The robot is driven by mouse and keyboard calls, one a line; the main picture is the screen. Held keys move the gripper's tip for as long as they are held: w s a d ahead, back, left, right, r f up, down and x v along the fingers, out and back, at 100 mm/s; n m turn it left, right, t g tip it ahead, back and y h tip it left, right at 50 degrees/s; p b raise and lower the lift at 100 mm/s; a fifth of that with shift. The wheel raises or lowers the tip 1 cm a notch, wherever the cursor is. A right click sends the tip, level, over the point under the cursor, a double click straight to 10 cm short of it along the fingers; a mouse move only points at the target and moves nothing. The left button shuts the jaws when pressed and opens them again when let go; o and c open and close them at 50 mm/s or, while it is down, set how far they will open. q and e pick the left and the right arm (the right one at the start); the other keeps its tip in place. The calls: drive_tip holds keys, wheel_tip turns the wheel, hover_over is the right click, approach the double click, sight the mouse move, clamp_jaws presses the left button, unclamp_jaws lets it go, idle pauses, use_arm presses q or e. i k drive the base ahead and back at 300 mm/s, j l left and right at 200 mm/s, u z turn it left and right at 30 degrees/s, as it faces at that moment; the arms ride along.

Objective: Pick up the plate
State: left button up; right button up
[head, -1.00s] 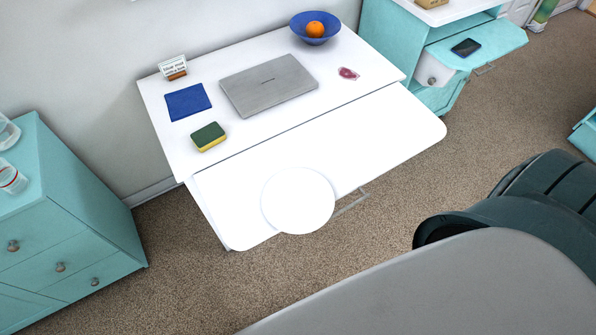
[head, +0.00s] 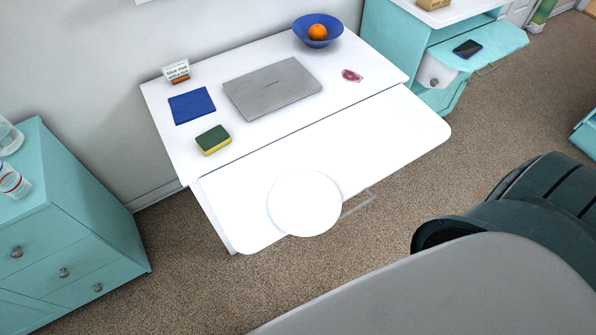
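A round white plate (head: 305,203) lies on the white pull-out leaf at the front of the desk (head: 392,132). Its near edge reaches the leaf's front edge and seems to stick out slightly past it. Neither of my grippers shows in the head view. Only dark and grey parts of my own body show at the lower right, apart from the plate.
On the desk are a green-yellow sponge (head: 213,140), a blue cloth (head: 192,105), a closed laptop (head: 272,88), a small sign (head: 177,71), a pink item (head: 352,75) and a blue bowl (head: 301,34) with an orange (head: 318,32). Teal cabinets (head: 60,235) flank it. Carpet in front is clear.

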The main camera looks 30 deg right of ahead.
sight(303, 204)
drive_tip(key=i+j, duration=0.1)
drive_tip(key=j, duration=0.3)
drive_tip(key=i+j, duration=0.1)
drive_tip(key=j, duration=0.35)
drive_tip(key=i+j, duration=0.15)
drive_tip(key=j, duration=0.25)
drive_tip(key=i+j+z, duration=0.1)
drive_tip(key=j, duration=0.3)
drive_tip(key=z, duration=2.25)
